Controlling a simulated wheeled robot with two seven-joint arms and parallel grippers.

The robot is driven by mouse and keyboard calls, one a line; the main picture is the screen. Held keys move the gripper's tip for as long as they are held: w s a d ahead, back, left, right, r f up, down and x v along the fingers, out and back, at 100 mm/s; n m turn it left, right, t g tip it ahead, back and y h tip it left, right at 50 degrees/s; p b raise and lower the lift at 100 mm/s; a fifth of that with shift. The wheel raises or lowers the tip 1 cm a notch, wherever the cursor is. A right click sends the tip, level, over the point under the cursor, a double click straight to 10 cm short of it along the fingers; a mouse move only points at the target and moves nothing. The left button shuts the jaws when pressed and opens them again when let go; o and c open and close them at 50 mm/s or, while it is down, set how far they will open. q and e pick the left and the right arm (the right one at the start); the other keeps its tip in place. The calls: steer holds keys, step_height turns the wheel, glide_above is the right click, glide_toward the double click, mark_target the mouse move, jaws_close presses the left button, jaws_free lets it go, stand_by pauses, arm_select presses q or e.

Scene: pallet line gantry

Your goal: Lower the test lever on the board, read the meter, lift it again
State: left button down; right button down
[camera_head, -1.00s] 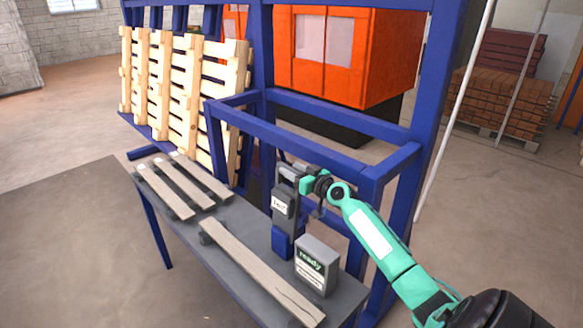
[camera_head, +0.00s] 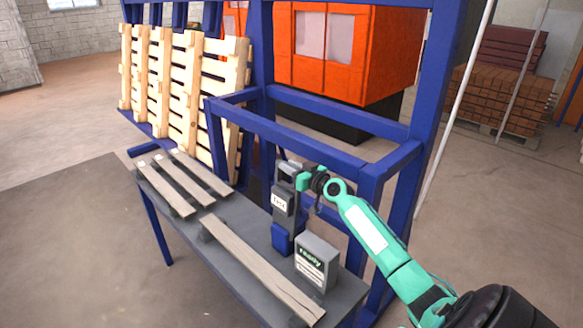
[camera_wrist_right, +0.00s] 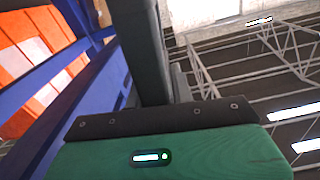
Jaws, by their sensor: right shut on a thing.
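The test board (camera_head: 281,204) is a dark grey upright post with a white "Test" label and a blue block at its foot, standing on the grey bench. My right gripper (camera_head: 289,171), with a green body, is at the top of the board and shut on the test lever there. The lever itself is small and mostly hidden by the gripper, so its exact angle is unclear. The meter (camera_head: 316,262) is a grey box right of the board; its dark screen reads "ready" in green. In the right wrist view the green gripper body fills the bottom. My left gripper is not in view.
Wooden slats (camera_head: 262,268) lie on the bench (camera_head: 232,212). A blue frame (camera_head: 320,133) rises close behind the board and my right arm. Pallets (camera_head: 185,90) lean at the back left. Open floor lies left of the bench.

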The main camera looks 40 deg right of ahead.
steer(key=a+f+n+p, duration=0.1)
steer(key=a+n+p, duration=0.1)
steer(key=a, duration=0.5)
steer(key=s+a+f+n+p, duration=0.1)
steer(key=a+n, duration=0.3)
steer(key=a, duration=0.4)
steer(key=shift+s+f+n+p, duration=0.15)
steer(key=shift+f+n+p, duration=0.25)
steer(key=shift+f+p, duration=0.15)
steer(key=c, duration=1.2)
jaws_free()
